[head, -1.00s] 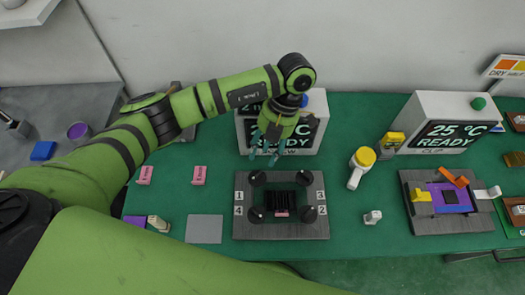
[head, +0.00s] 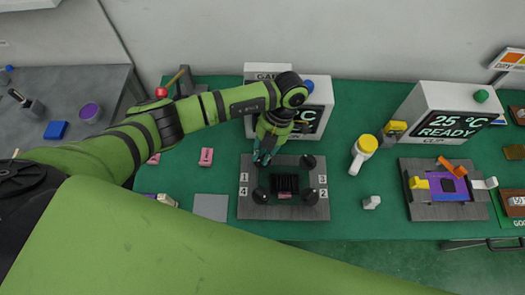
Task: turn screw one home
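The grey screw fixture (head: 322,211) lies on the green bench, with a dark slotted block (head: 286,183) at its centre. Black knobs stand at its corners: upper right (head: 308,162), lower left (head: 260,196) and lower right (head: 309,197). The plate label 1 (head: 244,177) is on the left side. The upper-left knob, near label 1, is hidden behind my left gripper (head: 263,159). This gripper points down over that corner. Its fingertips are close together, and I cannot tell whether they grip the knob. My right gripper is not in view.
A white box with a display (head: 318,119) stands behind the fixture, partly hidden by my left arm. A yellow-topped white tool (head: 363,151) and a small white piece (head: 371,202) lie to the right. Further right is another fixture (head: 440,212). A pink block (head: 206,157) lies left.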

